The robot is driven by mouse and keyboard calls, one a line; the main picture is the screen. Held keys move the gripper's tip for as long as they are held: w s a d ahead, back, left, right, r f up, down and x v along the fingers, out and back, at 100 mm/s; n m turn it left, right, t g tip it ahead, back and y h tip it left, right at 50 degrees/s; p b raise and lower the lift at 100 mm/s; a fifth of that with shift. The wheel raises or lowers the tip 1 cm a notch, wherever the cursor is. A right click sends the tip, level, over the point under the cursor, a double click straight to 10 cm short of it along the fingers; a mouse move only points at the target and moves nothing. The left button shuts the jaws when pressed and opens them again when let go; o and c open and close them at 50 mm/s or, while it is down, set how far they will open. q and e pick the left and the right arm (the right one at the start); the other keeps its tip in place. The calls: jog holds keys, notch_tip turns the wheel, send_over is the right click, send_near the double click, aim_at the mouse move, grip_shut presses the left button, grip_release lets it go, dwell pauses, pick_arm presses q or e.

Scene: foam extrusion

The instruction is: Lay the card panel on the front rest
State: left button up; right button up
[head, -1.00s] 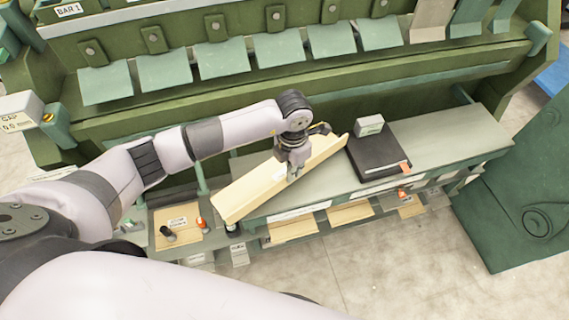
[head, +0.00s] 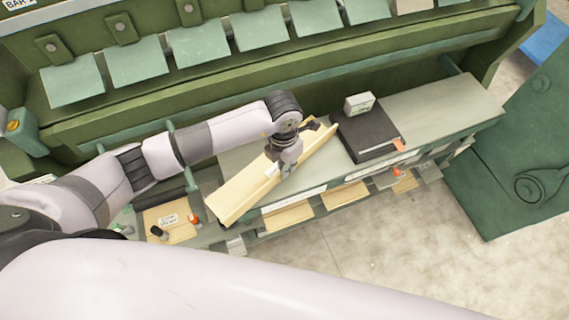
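The card panel (head: 245,192) is a long, pale tan piece with a raised edge along its length. It lies slantwise over the left part of a long grey-green ledge (head: 440,112), apparently the front rest, with its near left end sticking out past the front edge. My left gripper (head: 287,168) comes down from above at the panel's middle and appears shut on it; its fingertips are partly hidden. I cannot tell whether the panel touches the ledge. My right gripper is not in view.
A black book-like block (head: 368,135) and a small pale box (head: 360,102) are on the ledge, just right of the panel. A lower shelf holds a tan board (head: 170,222) with black and orange knobs. Green machine plates (head: 140,62) hang behind. The ledge's right part is clear.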

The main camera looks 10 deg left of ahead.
pick_arm(q)
jog(key=shift+o, duration=1.3)
jog(key=shift+r, duration=0.55)
notch_tip(320, 180, up, 12)
jog(key=shift+f, duration=0.25)
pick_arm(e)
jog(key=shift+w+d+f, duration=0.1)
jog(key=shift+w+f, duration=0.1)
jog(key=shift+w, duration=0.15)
pick_arm(q)
jog(key=shift+a, duration=0.1)
